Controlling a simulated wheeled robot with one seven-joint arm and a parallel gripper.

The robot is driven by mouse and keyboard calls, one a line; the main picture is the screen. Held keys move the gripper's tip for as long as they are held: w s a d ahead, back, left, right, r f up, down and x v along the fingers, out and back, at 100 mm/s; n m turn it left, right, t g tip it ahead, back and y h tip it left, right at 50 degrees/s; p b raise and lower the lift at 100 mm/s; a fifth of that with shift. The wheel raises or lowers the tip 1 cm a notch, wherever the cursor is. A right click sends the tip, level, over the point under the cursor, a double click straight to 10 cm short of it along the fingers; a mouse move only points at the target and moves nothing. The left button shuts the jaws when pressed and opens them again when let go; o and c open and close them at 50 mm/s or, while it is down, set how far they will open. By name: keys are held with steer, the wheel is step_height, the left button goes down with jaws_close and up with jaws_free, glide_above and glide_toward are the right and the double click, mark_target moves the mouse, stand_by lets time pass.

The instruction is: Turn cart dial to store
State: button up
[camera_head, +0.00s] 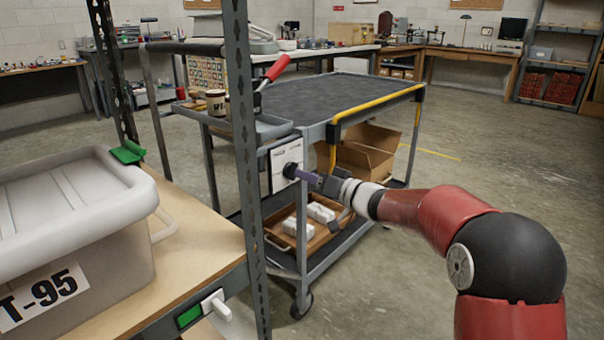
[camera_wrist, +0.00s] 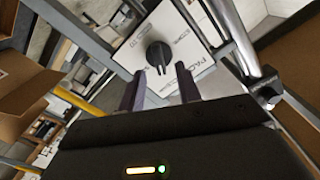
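The cart dial is a black knob (camera_wrist: 158,55) on a white panel (camera_wrist: 198,30) in the wrist view. The lettering beside it reads roughly "PACK"; other labels are too small to read surely. In the head view the panel (camera_head: 280,155) is fixed to the near end of the grey cart (camera_head: 340,95), with the dark knob (camera_head: 290,170) on it. My gripper (camera_wrist: 160,85) is open, its two fingers apart and empty. The knob lies just beyond the fingertips, roughly centred between them. In the head view my gripper (camera_head: 303,177) is close in front of the knob; contact cannot be told.
A shelf post (camera_head: 243,150) stands left of the cart, beside a shelf with a grey lidded bin (camera_head: 70,215). The cart carries a red-handled tool (camera_head: 276,68), a cardboard box (camera_head: 360,150) and a lower tray (camera_head: 290,240). The floor at right is open.

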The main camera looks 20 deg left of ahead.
mark_target(292, 171)
steer(key=shift+x, duration=1.5)
jaws_close()
steer(key=shift+n, duration=0.3)
steer(key=n+b, duration=0.3)
steer(key=n, duration=0.4)
steer(key=n+b, duration=0.3)
steer(key=n, duration=0.5)
steer(key=n+b, duration=0.4)
steer(key=n, duration=0.4)
steer(key=shift+s+f, duration=0.25)
steer(key=shift+f, duration=0.05)
steer(key=shift+n, duration=0.3)
